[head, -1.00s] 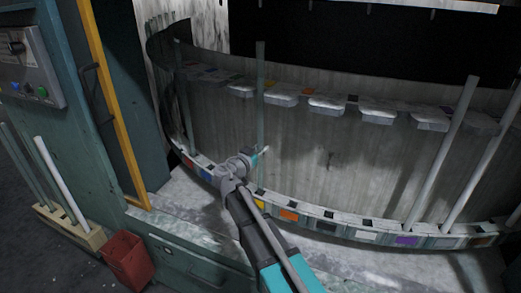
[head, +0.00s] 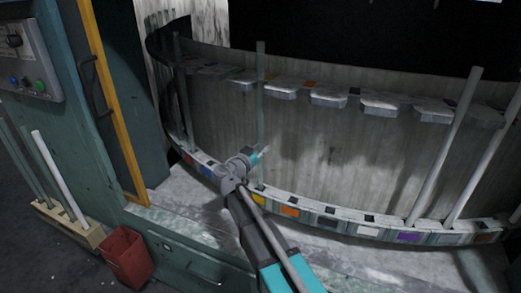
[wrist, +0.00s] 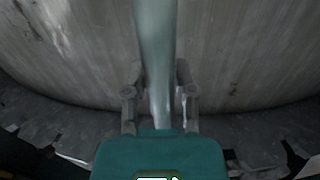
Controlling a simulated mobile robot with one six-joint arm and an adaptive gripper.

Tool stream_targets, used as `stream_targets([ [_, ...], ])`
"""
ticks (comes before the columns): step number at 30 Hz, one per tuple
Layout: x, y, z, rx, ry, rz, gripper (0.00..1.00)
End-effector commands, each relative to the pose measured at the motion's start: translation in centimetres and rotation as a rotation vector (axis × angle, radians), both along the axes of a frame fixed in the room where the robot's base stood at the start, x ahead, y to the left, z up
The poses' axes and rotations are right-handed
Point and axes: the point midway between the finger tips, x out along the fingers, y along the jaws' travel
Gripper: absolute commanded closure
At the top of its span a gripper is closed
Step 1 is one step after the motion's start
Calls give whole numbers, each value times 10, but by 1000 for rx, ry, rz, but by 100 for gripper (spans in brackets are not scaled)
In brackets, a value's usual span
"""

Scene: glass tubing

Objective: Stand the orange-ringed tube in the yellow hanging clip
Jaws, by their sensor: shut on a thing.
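A pale green glass tube (head: 261,90) stands nearly upright in front of the curved wall, held in my gripper (head: 259,156). In the wrist view the tube (wrist: 156,50) runs between the two fingers of my gripper (wrist: 158,92), which is shut on it. I cannot make out an orange ring on it. A yellow marker (head: 258,199) shows on the lower rail, close below the tube; the tube's lower end is hidden by my gripper and arm. The tube's upper part passes in front of the row of hanging clips; a yellowish marker (head: 241,76) is just left of it.
Pale tubes (head: 446,145) stand in the rail at right, and a greenish tube (head: 182,90) at far left. The lower rail (head: 335,224) carries several coloured markers. A tube rack (head: 84,237) and red bin (head: 125,258) are at lower left. A yellow-edged door (head: 110,105) stands left.

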Motion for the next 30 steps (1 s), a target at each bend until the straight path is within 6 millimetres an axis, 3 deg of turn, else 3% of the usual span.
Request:
stream_targets([
  [4,0,0,0,0,0,0,100],
  [5,0,0,0,0,0,0,64],
  [11,0,0,0,0,0,0,27],
  [23,0,0,0,0,0,0,26],
  [30,-10,5,0,0,0,1,26],
])
